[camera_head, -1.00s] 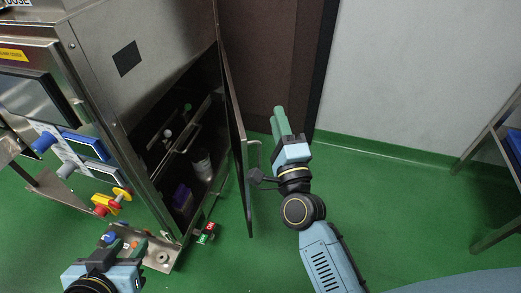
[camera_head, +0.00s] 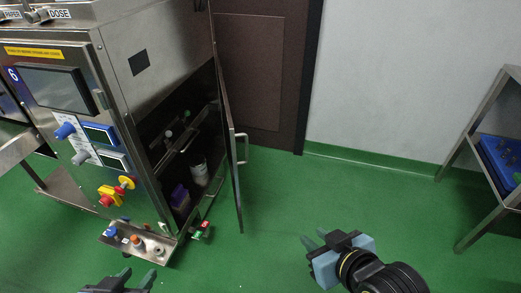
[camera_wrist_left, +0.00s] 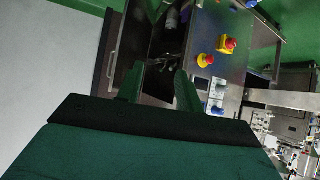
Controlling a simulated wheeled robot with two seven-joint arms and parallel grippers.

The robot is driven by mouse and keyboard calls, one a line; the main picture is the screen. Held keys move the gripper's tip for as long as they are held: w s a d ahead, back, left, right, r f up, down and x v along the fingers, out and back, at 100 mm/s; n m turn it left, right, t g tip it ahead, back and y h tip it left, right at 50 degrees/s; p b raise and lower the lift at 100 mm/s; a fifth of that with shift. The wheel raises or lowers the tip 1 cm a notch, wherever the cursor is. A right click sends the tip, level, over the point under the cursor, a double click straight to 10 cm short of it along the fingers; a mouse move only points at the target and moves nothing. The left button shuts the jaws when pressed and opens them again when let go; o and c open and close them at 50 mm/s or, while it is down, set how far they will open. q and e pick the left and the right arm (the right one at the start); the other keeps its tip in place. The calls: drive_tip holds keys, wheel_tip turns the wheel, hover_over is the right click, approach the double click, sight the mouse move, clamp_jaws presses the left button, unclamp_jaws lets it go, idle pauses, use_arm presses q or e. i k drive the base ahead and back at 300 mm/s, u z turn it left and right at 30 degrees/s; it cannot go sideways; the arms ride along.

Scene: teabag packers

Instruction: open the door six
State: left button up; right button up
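The machine marked 6 (camera_head: 62,90) stands at the left. Its side door (camera_head: 231,150) stands open, swung out toward the right, with a metal handle (camera_head: 240,148) on its outer face. The dark inside holds a white container (camera_head: 198,172) and a purple thing (camera_head: 180,198). My left gripper (camera_head: 128,278) is low at the bottom left, in front of the machine; in the left wrist view its fingers (camera_wrist_left: 158,88) are apart with nothing between them.
A steel tray with knobs (camera_head: 140,242) sticks out at the machine's foot. Red and yellow knobs (camera_head: 116,190) are on its front. A steel rack with a blue bin (camera_head: 500,158) stands at the right. Green floor between is clear.

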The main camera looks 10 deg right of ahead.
sight(234, 144)
drive_tip(key=z, duration=1.25)
drive_tip(key=i, duration=0.9)
drive_tip(key=u, duration=2.05)
